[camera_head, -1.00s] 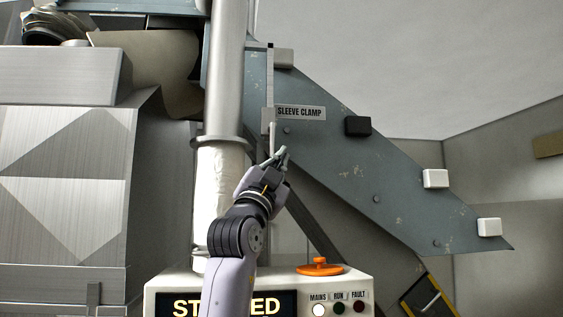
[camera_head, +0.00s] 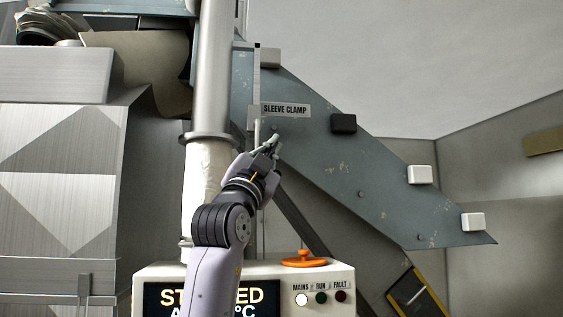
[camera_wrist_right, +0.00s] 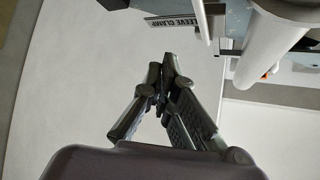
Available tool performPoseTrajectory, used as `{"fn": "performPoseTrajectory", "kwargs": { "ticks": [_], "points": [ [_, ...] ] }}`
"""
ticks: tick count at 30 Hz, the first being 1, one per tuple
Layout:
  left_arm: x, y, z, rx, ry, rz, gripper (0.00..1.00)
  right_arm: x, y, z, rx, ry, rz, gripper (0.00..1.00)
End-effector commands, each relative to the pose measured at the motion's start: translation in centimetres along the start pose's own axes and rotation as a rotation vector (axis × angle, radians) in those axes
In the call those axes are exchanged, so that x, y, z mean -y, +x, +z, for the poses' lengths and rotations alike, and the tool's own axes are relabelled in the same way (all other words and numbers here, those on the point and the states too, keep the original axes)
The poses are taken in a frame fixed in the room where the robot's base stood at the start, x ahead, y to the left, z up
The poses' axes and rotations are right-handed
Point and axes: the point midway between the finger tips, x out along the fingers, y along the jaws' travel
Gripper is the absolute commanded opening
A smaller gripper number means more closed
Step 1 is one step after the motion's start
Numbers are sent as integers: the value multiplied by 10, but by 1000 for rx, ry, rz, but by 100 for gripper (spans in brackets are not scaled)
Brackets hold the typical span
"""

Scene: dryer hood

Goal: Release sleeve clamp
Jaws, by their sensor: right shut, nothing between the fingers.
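The sleeve clamp's label (camera_head: 285,110) is on the blue-grey sloping plate. Left of it is a small grey block with a thin, pale upright lever (camera_head: 257,132). My right gripper (camera_head: 273,141) is shut and empty, just right of the lever's lower end. Whether it touches the lever cannot be told. In the right wrist view the fingers (camera_wrist_right: 160,88) meet at the tips, with the label (camera_wrist_right: 172,21) above them. My left gripper is not in view.
A pale vertical pipe (camera_head: 212,100) stands left of the lever. Black and white blocks, such as the black one (camera_head: 343,123), line the plate's upper edge. The wall at right is clear of the arm.

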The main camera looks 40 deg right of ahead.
Motion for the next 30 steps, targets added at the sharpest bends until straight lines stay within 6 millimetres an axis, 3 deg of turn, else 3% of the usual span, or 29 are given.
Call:
{"fn": "performPoseTrajectory", "kwargs": {
  "ticks": [3, 9, 30],
  "points": [
    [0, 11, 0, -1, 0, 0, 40, 15, -19, -3, 3, 1, -3, 0],
    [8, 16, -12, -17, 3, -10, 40, 28, -32, -9, 2, -1, 0, 0],
    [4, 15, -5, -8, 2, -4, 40, 31, -33, -11, 1, -1, 0, 0]
  ]
}}
